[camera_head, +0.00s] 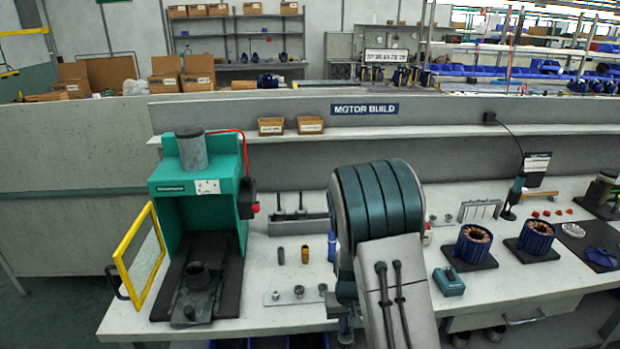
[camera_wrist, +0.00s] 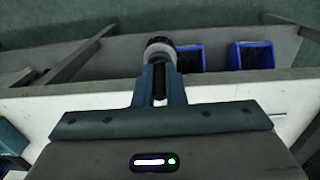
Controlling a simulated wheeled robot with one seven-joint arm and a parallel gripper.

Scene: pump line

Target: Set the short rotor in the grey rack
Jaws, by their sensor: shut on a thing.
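In the wrist view my gripper (camera_wrist: 159,80) is shut on a part with a dark round end and a pale collar, which I take for the short rotor (camera_wrist: 160,46). It sticks out beyond the fingertips, over the bench's front edge. Its full length does not show. In the head view my arm hides the held part and most of the gripper. A low grey rack (camera_head: 292,228) stands on the bench left of my arm, with thin dark upright shafts at it. My arm covers part of its right side.
A green press (camera_head: 170,205) with an open yellow guard (camera_head: 137,265) stands left. Small cylinders and a plate with fittings (camera_head: 285,297) lie before the rack. Stators (camera_head: 472,243) and a slotted grey block (camera_head: 480,210) stand right. Blue bins (camera_wrist: 250,55) sit below the bench edge.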

